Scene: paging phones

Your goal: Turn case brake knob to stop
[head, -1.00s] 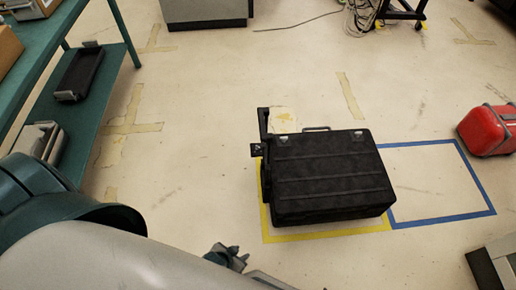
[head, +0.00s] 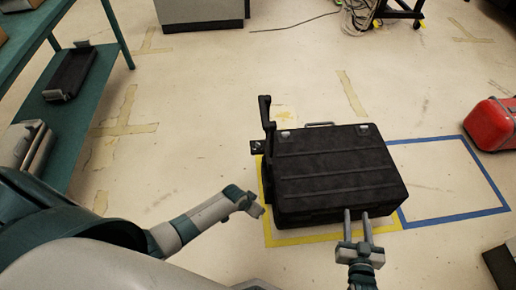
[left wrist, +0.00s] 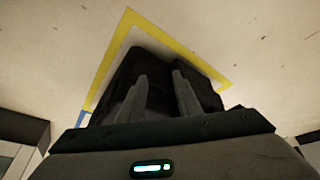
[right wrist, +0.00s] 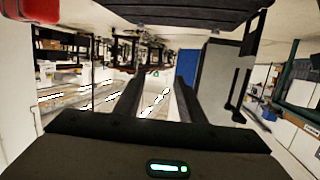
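A black ribbed case (head: 335,165) lies on the floor inside a yellow tape outline. A dark upright lever or bracket (head: 267,125) stands along its left side. A small dark block (head: 257,147) with a light mark sticks out there; I cannot tell whether it is the brake knob. My left gripper (head: 257,205) is left of the case's near left corner, apart from it. Its fingers (left wrist: 160,95) are spread and empty, with the case (left wrist: 150,65) beyond. My right gripper (head: 358,213) is open at the case's near edge; contact is unclear.
A blue tape outline (head: 490,195) right of the case is empty. A red case (head: 492,125) sits at the far right. A green shelf rack (head: 90,85) stands on the left. A cable (head: 300,25) and a wheeled stand are at the back. Floor left of the case is clear.

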